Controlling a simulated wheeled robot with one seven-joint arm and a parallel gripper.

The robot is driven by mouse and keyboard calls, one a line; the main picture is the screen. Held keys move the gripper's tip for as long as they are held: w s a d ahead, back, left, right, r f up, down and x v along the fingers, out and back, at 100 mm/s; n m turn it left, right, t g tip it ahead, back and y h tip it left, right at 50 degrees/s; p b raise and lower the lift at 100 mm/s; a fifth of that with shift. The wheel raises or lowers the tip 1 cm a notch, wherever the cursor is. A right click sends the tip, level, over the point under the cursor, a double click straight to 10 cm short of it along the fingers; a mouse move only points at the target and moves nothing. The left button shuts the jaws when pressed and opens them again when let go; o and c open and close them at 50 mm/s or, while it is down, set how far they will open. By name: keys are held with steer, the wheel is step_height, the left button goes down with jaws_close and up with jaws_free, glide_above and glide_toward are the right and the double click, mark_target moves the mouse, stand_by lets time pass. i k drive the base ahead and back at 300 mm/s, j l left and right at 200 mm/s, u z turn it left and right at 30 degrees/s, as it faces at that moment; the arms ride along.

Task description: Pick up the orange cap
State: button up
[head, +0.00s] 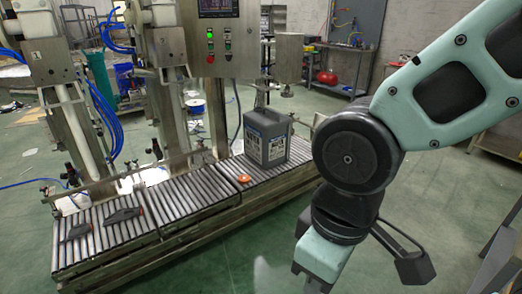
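The orange cap (243,178) is a small, flat, round piece lying on the roller conveyor (190,196). It is just left of and in front of a dark grey jug (266,137) with a label, which stands upright on the same rollers. The cap and jug look close together; I cannot tell if they touch. My pale green arm fills the right of the head view and reaches down past the bottom edge. My gripper's fingers do not show, so their state is hidden.
Two dark flat pieces (122,216) (78,231) lie on the conveyor's left part. Steel filling columns and a control box (215,40) with buttons stand behind the conveyor. A low metal rail runs along its back edge. Green floor (215,268) in front is clear.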

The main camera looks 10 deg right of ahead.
mark_target(244, 178)
steer(key=i+u, duration=0.15)
steer(key=u, duration=0.2)
steer(key=i+l+u, duration=0.1)
steer(key=u, duration=0.25)
steer(key=i+l+u, duration=0.1)
steer(key=i+l, duration=0.15)
steer(key=i+l+u, duration=0.1)
steer(key=l, duration=0.25)
steer(key=i+l+u, duration=0.15)
steer(key=i+l, duration=0.15)
steer(key=i+l+u, duration=0.1)
steer(key=l, duration=0.3)
steer(key=i+l+u, duration=0.1)
steer(key=i+l, duration=0.3)
steer(key=l, duration=0.2)
steer(key=i+l, duration=0.15)
steer(key=l, duration=0.15)
steer(key=i+l, duration=0.15)
steer(key=l, duration=0.2)
steer(key=i+l, duration=0.15)
steer(key=l, duration=0.15)
steer(key=i+l, duration=0.15)
steer(key=l, duration=0.2)
